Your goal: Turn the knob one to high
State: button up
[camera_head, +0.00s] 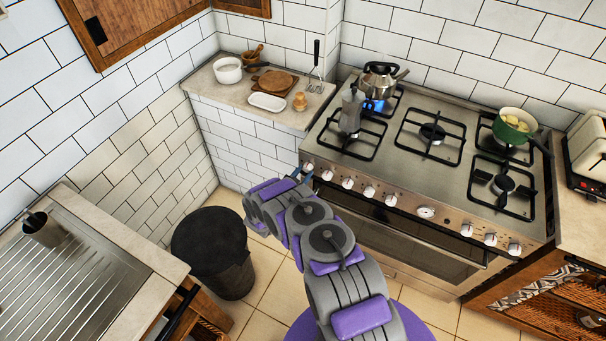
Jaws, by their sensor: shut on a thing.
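The stove (452,185) stands at the right with a row of several white knobs along its front panel. The leftmost knob (309,167) is at the panel's left end, right at my gripper. My purple and grey arm reaches up and left from the bottom of the picture. My gripper (303,173) is shut on this leftmost knob; the fingers are small and partly hidden by the arm. The knob's pointer is too small to read. A blue flame (374,105) burns at the back left burner, under a steel kettle (380,81).
A moka pot (350,112) stands on the front left burner and a green pot (513,127) at the back right. A dark bin (212,252) stands left of my arm. A sink counter (135,257) is at the lower left. A toaster (589,155) is at the right edge.

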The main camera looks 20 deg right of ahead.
jog(key=c, duration=0.4)
jog(key=shift+c, duration=0.2)
jog(key=shift+n, duration=0.3)
jog(key=n+b, duration=0.1)
jog(key=n, duration=0.2)
jog(key=shift+f+n+b, duration=0.15)
jog(key=shift+n+b, duration=0.2)
jog(key=shift+n, duration=0.05)
jog(key=n+b, duration=0.1)
jog(key=n, duration=0.1)
jog(key=shift+n+t, duration=0.3)
jog(key=shift+n, duration=0.1)
jog(key=n+b, duration=0.1)
jog(key=n, duration=0.2)
jog(key=shift+n+b, duration=0.3)
jog(key=shift+b, duration=0.1)
jog(key=shift+s+n+t+b, duration=0.15)
jog(key=shift+n+t+b, duration=0.25)
jog(key=shift+n, duration=1.4)
